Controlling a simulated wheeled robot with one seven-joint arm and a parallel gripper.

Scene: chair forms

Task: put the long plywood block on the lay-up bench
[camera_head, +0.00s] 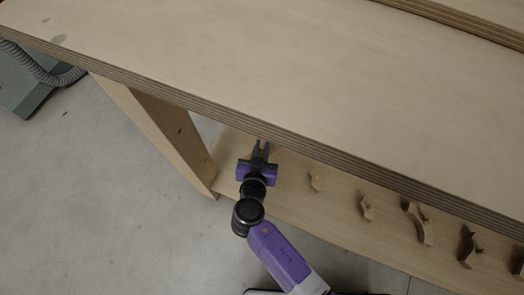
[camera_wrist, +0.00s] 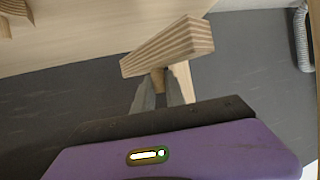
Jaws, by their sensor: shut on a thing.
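The long plywood block (camera_wrist: 172,46) shows in the wrist view as a pale piece with striped layers, tilted across the fingertips. My gripper (camera_wrist: 160,92) is shut on it, with a tan part between the fingers. In the head view my gripper (camera_head: 261,148) is at the front edge of the lay-up bench (camera_head: 270,65), above the lower shelf. The block can hardly be made out there. The bench is a wide pale plywood top with a layered edge.
The lower shelf (camera_head: 340,222) bears several small curved wooden pieces to the right of my gripper. A slanted wooden leg (camera_head: 160,125) stands to the left. A grey hose (camera_head: 45,72) lies at far left. The visible bench top is clear.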

